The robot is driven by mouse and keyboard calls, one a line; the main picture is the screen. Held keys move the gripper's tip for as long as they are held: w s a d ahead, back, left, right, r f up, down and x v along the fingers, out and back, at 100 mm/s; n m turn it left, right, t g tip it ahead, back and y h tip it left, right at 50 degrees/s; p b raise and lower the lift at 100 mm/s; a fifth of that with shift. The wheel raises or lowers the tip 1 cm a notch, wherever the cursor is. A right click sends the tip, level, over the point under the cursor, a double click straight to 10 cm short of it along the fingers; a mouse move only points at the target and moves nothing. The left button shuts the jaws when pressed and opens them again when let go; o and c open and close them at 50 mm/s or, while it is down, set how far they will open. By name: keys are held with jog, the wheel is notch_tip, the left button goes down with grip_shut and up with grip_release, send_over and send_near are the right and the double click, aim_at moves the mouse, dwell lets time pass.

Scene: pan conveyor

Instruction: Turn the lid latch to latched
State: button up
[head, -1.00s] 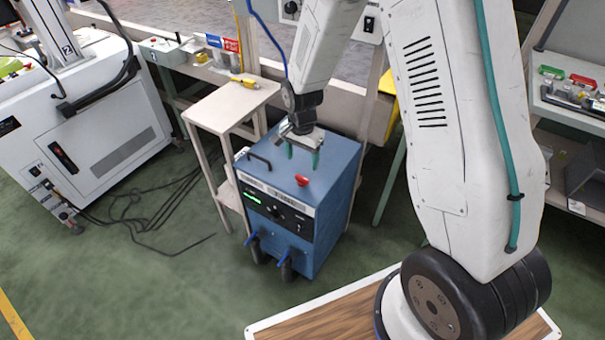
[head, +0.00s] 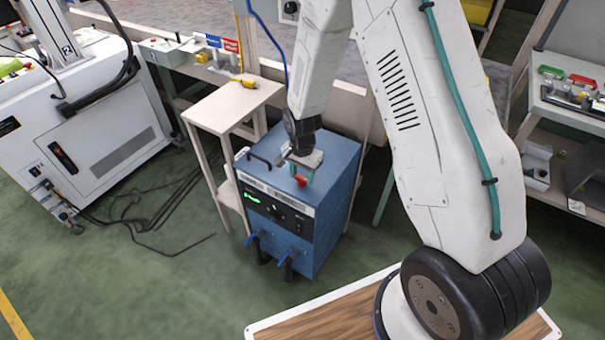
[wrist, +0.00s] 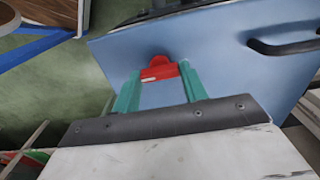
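The red lid latch (head: 300,181) sits on the top of the blue cabinet (head: 336,172), near its front edge. In the wrist view the red latch (wrist: 160,66) shows at the fingertips, with a small pale strip on its near side. My gripper (wrist: 158,72) has two teal fingers, set apart, one on each side of the latch. In the head view my gripper (head: 303,172) points down close over the latch. The fingers look open; I cannot tell whether either one touches the latch.
A black handle (head: 259,160) stands on the cabinet top, left of my gripper. The cabinet front has a green display, a knob and two blue-handled valves (head: 285,256). A small wooden side table (head: 225,108) with a yellow tool stands at the left. Cables lie on the green floor.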

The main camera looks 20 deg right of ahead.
jog(key=shift+w+n, duration=0.1)
jog(key=shift+n, duration=0.2)
jog(key=n, duration=0.3)
jog(key=shift+n, duration=0.3)
jog(key=n, duration=0.4)
jog(key=shift+n, duration=0.3)
jog(key=n, duration=0.4)
jog(key=shift+w+r, duration=0.1)
jog(key=n, duration=0.5)
dwell(0.3)
jog(key=o, duration=1)
